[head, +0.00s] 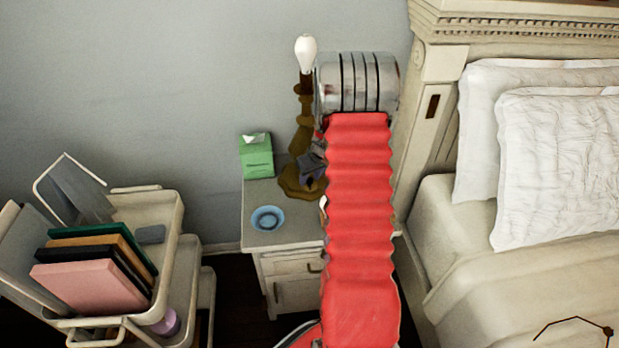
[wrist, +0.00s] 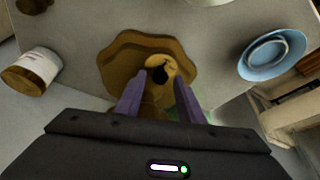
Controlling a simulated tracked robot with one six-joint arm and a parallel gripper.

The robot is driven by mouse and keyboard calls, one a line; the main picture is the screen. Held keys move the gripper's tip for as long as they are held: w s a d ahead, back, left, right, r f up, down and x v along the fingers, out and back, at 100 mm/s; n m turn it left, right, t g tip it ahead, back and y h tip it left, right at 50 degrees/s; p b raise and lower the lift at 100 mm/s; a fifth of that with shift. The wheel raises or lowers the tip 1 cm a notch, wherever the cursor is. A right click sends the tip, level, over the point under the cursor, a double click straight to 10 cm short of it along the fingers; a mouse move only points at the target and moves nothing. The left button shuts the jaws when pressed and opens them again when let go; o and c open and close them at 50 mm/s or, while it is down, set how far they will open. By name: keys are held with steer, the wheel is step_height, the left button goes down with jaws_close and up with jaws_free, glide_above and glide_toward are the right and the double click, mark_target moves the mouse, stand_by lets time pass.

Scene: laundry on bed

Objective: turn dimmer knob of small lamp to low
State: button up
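The small lamp (head: 303,95) stands upright on the nightstand, with a brown stem, a white bulb on top and a wavy-edged base. Its base (wrist: 118,62) fills the middle of the wrist view. A small round tan and dark part, apparently the dimmer knob (wrist: 160,72), shows between my fingertips; its setting cannot be read. My gripper (wrist: 161,79) is open, with its two purple-grey fingers apart on either side of that part; contact cannot be told. In the head view my gripper (head: 314,162) is beside the lower stem, partly hidden by my red arm.
On the nightstand (head: 285,236) are a green tissue box (head: 256,160) and a blue bowl (head: 268,218). A white and brown jar (wrist: 32,72) shows in the wrist view. A cart (head: 185,240) with books stands left; the bed (head: 480,270) stands right.

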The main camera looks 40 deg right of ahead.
jaws_close()
steer(key=shift+a, duration=0.15)
steer(key=shift+d+m, duration=0.2)
steer(key=shift+m, duration=0.2)
steer(key=shift+w+a+r+m+g+h, duration=0.15)
steer(key=shift+m+h, duration=0.35)
steer(key=shift+m, duration=0.55)
steer(key=shift+s+f+m+g+h, duration=0.15)
steer(key=shift+m+h, duration=0.35)
steer(key=shift+m, duration=0.55)
steer(key=shift+w+a+r+m+g+h, duration=0.1)
steer(key=shift+m+g+h, duration=0.1)
steer(key=shift+m, duration=0.4)
steer(key=shift+w+a+m+g+h, duration=0.1)
steer(key=shift+m+g, duration=0.1)
steer(key=shift+m, duration=0.8)
steer(key=shift+w+m+g+h, duration=0.2)
steer(key=shift+m+g+h, duration=0.3)
steer(key=shift+m, duration=1.1)
steer(key=shift+a+m, duration=0.1)
steer(key=shift+m, duration=0.2)
